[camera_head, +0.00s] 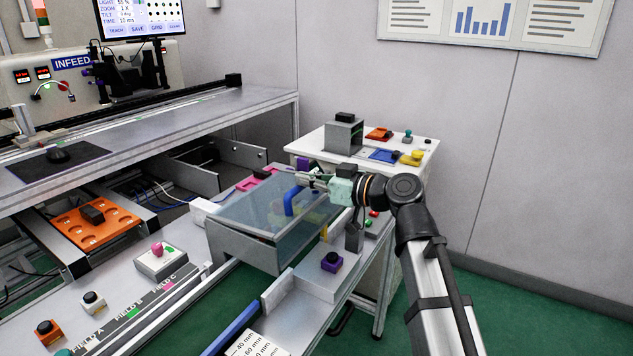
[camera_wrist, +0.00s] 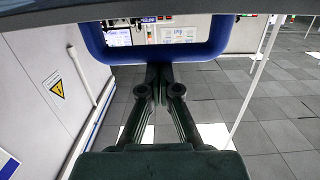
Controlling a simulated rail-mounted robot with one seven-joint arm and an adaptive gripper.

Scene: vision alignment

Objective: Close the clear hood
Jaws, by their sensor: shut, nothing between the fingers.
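The clear hood (camera_head: 262,210) is a see-through bluish pane low over a grey box (camera_head: 240,247) in the middle of the head view. Coloured items show dimly through it. I cannot tell whether its edge sits fully down on the box. Its blue handle (camera_head: 289,203) stands near the far right side. My gripper (camera_head: 303,177) is beside the top of the handle, fingers shut and empty. In the wrist view the blue handle (camera_wrist: 165,54) spans the top as a wide U, and the shut fingertips (camera_wrist: 159,70) are right at its bar; contact is unclear.
A white side table (camera_head: 313,143) with a grey block and coloured parts stands behind my gripper. A purple block with a black knob (camera_head: 331,262) is right of the hood. The long workbench (camera_head: 200,107) and orange tray (camera_head: 93,222) are at left.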

